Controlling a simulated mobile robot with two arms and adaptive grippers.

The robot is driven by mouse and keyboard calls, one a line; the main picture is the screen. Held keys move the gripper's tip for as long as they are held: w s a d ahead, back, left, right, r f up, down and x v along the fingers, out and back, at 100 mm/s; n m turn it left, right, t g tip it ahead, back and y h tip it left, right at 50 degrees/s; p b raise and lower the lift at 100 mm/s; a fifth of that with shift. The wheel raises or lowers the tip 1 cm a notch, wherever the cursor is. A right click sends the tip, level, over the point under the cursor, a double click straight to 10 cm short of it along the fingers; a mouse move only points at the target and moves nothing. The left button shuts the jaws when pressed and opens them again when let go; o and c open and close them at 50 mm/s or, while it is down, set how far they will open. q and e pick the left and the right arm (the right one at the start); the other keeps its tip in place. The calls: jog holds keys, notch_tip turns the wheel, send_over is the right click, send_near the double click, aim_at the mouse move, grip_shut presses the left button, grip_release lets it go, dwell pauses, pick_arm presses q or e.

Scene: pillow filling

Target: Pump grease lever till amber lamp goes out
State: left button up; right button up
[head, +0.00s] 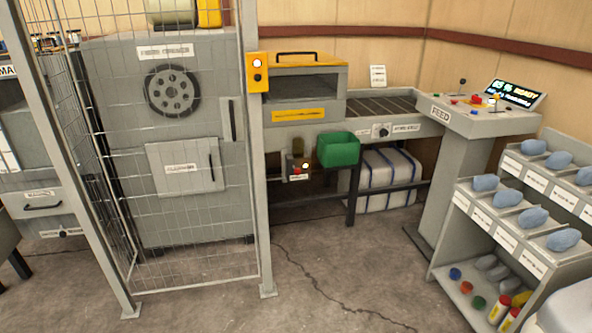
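A small dark box (297,170) with a white label hangs under the front of the grey bench, left of the green bin. A small red part (297,171) and a bright, pale yellowish lamp (306,166) show on its front, and the lamp looks lit. A dark brownish cylinder (298,147) stands just above the box. The label is too small to read, and I cannot make out the lever clearly. Neither of my grippers is in view.
A mesh fence with a post (255,180) stands left of the box. A green bin (338,149) hangs to its right. A console (475,118) marked FEED and a rack (520,215) of blue-grey pads stand at right. The cracked floor (340,270) in front is clear.

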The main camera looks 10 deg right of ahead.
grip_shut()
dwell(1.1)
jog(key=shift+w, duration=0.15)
